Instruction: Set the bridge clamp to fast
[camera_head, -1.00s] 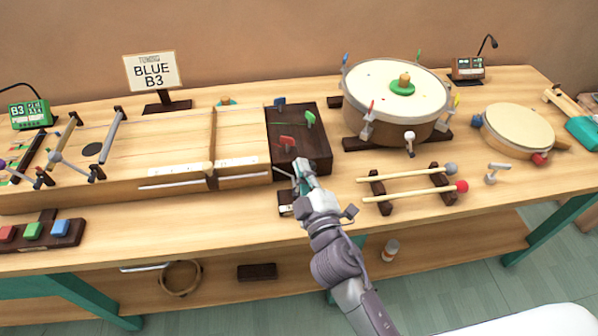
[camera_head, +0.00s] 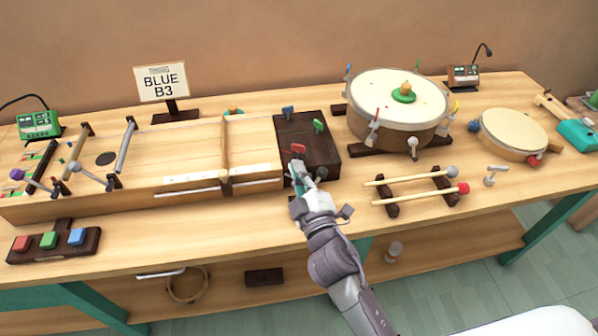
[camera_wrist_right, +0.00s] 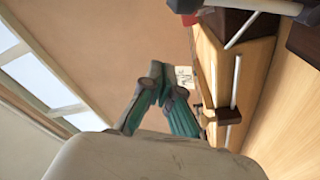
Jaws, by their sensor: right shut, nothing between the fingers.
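The long wooden string box (camera_head: 195,143) lies across the left half of the bench. A thin upright bridge bar (camera_head: 225,145) crosses it near its right end, by white label strips (camera_head: 203,175). I cannot make out which part is the bridge clamp or how it is set. A dark block (camera_head: 305,135) at the box's right end carries blue (camera_head: 288,111), green (camera_head: 319,126) and red (camera_head: 298,148) pegs. My right gripper (camera_head: 299,171) is shut and empty at the block's front edge, just below the red peg. It also shows in the wrist view (camera_wrist_right: 158,75). My left gripper is out of view.
A large drum (camera_head: 398,100) stands right of the block, with a smaller drum (camera_head: 514,130) beyond it. Two mallets (camera_head: 420,184) lie on a dark rack to the right. A sign (camera_head: 162,81) reads "BLUE B3". The bench front between (camera_head: 170,235) is clear.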

